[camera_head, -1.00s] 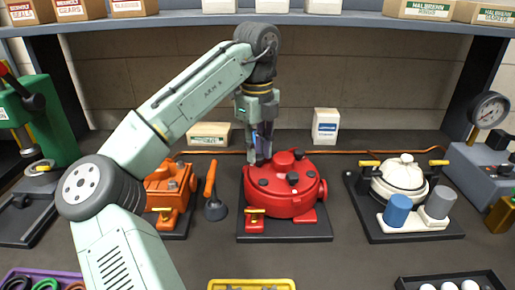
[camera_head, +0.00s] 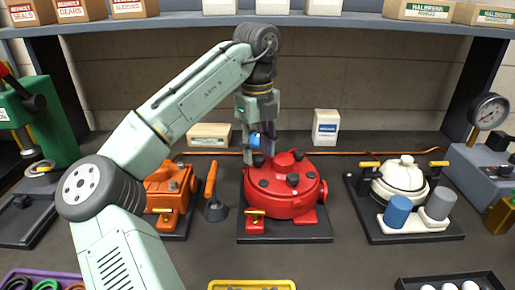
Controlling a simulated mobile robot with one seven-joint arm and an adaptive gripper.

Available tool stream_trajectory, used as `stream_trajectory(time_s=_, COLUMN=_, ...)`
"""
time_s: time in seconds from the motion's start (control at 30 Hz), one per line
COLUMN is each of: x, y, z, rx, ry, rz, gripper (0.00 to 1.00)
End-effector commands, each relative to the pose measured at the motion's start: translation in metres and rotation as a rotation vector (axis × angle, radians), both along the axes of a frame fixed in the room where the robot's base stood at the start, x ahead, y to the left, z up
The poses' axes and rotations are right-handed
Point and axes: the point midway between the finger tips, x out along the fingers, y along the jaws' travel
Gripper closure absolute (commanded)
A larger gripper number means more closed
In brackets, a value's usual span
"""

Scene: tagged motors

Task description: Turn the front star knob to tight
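The red motor (camera_head: 290,198) sits on a dark base plate (camera_head: 312,238) in the middle of the bench. Several dark knobs stand on its top. The one nearest the front right of the top (camera_head: 293,179) looks like the front star knob; its setting is too small to read. Another dark knob (camera_head: 258,161) is at the back left of the top. My gripper (camera_head: 259,156) points down just over that back-left knob, fingers spread to either side and nothing held. I cannot tell whether the fingers touch the motor. My gripper is apart from the front knob.
An orange motor (camera_head: 168,190) and an orange-handled tool (camera_head: 213,195) stand to the left. A white motor (camera_head: 400,180) with blue and grey cylinders is at the right. A shelf (camera_head: 330,20) with boxes runs above. A yellow tray (camera_head: 250,285) lies at the front; bench before the red motor is clear.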

Motion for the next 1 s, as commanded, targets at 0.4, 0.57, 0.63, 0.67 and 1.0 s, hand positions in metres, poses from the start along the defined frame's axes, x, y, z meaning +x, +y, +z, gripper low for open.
stream_trajectory(time_s=0.4, x=0.000, y=0.000, z=0.004, rx=0.002, ry=0.003, rz=-0.001, gripper=0.57)
stream_trajectory(time_s=0.57, x=0.000, y=0.000, z=0.028, rx=0.003, ry=0.000, rz=0.002, gripper=0.57)
stream_trajectory(time_s=0.63, x=0.000, y=0.000, z=0.044, rx=0.003, ry=-0.001, rz=0.002, gripper=0.57)
stream_trajectory(time_s=0.67, x=0.000, y=0.000, z=0.051, rx=0.004, ry=-0.002, rz=0.003, gripper=0.57)
stream_trajectory(time_s=1.0, x=0.000, y=0.000, z=0.108, rx=0.003, ry=0.001, rz=0.002, gripper=0.57)
